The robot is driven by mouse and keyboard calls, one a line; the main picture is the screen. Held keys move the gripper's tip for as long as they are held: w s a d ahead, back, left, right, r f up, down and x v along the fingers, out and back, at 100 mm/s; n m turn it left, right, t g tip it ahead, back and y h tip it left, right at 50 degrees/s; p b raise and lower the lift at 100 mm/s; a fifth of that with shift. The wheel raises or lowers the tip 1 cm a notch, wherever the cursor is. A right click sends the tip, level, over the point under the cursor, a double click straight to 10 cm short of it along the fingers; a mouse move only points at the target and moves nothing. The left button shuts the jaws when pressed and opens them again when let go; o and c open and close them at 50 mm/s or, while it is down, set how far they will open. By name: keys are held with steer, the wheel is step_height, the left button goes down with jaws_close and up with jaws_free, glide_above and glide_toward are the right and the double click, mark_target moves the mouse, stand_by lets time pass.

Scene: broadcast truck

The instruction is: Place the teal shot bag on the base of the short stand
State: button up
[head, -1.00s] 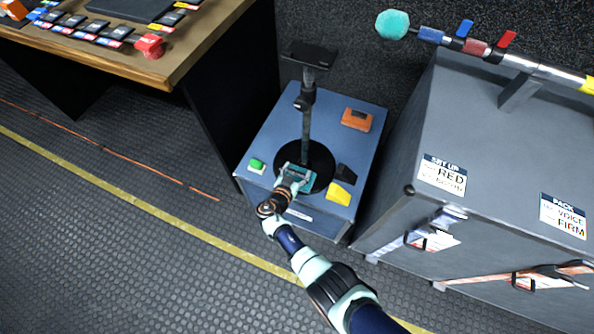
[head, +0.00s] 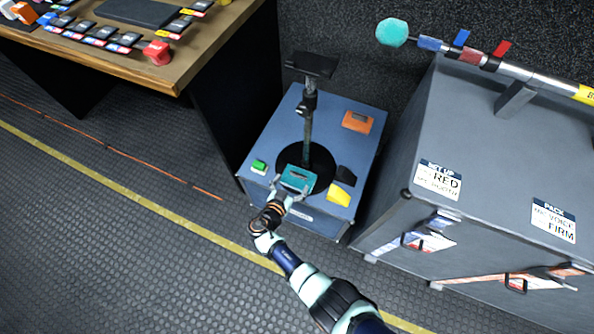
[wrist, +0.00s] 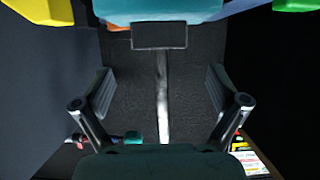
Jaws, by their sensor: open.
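The teal shot bag (head: 298,178) lies on the front part of the round black base (head: 322,162) of the short stand (head: 308,132), before its pole. The stand is upright on a blue case and has a dark plate on top. My gripper (head: 291,188) is open at the near edge of the bag; I cannot tell whether the fingers touch it. In the wrist view my open fingers (wrist: 160,92) have nothing between them, and the teal bag (wrist: 160,10) shows at the top edge, cut off by the frame.
A large grey case (head: 455,125) stands right, a wooden desk (head: 170,72) left. The floor in front is mostly clear.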

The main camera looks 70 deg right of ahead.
steer(key=p+v, duration=0.1)
steer(key=v, duration=0.4)
steer(key=shift+a, duration=0.3)
steer(key=w+a+r+n+t+y, duration=0.3)
steer(key=w+a+r+n+t, duration=0.15)
steer(key=a+r, duration=0.45)
steer(key=w+a+r+n+t+y, duration=0.35)
steer(key=w+a+r, duration=0.25)
steer(key=a+r, duration=0.3)
steer(key=s+a+r+n+t+y, duration=0.2)
steer(key=a+r+n, duration=0.3)
steer(key=r, duration=0.3)
steer(key=s+a+r+n+t+y, duration=0.2)
steer(key=a+r+n+y, duration=0.3)
steer(key=a+r, duration=0.3)
steer(key=shift+a+r+t, duration=0.2)
steer(key=shift+r+t, duration=0.3)
steer(key=shift+r, duration=0.3)
